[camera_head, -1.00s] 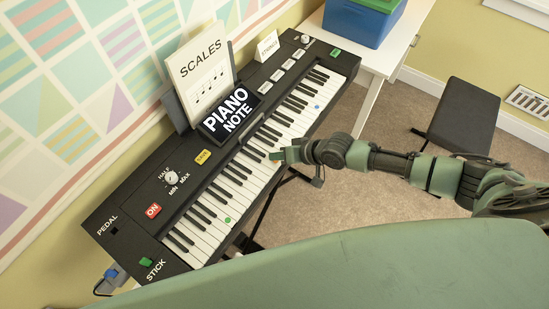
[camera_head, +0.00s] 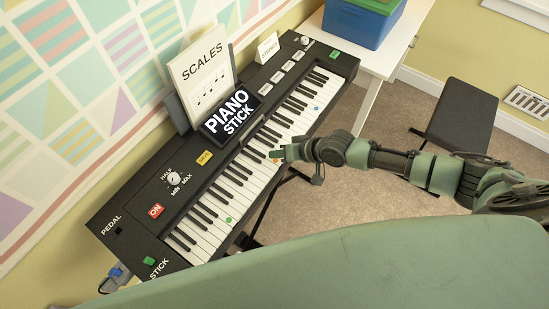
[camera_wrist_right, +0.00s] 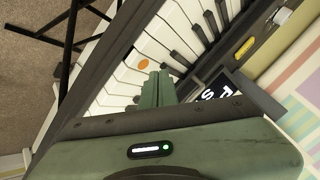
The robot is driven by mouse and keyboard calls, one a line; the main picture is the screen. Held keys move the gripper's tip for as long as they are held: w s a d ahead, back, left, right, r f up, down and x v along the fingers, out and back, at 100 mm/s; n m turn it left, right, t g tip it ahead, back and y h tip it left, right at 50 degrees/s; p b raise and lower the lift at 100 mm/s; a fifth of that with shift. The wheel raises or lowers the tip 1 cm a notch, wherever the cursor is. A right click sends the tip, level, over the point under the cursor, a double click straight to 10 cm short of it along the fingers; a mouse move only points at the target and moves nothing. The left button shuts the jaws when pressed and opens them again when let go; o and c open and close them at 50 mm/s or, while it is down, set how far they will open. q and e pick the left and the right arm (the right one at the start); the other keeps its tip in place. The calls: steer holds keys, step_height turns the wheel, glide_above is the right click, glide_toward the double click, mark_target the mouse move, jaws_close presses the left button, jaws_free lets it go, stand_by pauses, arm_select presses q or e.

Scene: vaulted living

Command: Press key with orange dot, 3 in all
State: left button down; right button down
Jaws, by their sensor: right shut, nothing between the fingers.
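A black keyboard (camera_head: 190,180) with white and black keys stands along the wall. The orange dot (camera_head: 277,161) marks a white key near the middle, just at the fingertips of my right gripper (camera_head: 274,154). In the right wrist view the orange dot (camera_wrist_right: 143,64) lies beyond and slightly left of the shut, empty fingertips (camera_wrist_right: 157,76). Whether the fingers touch a key cannot be told. The keyboard's display (camera_head: 231,115) reads "PIANO STICK". My left gripper is not in view.
A green dot (camera_head: 228,220) and a blue dot (camera_head: 316,107) mark other keys. A "SCALES" sheet (camera_head: 202,73) stands behind the display. A dark bench (camera_head: 461,115) is at the right. A white table (camera_head: 393,45) with a blue box (camera_head: 357,24) is beyond the keyboard.

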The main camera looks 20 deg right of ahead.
mark_target(277, 161)
steer(key=shift+r+p, duration=2.45)
steer(key=shift+r, duration=0.15)
steer(key=shift+f, duration=0.1)
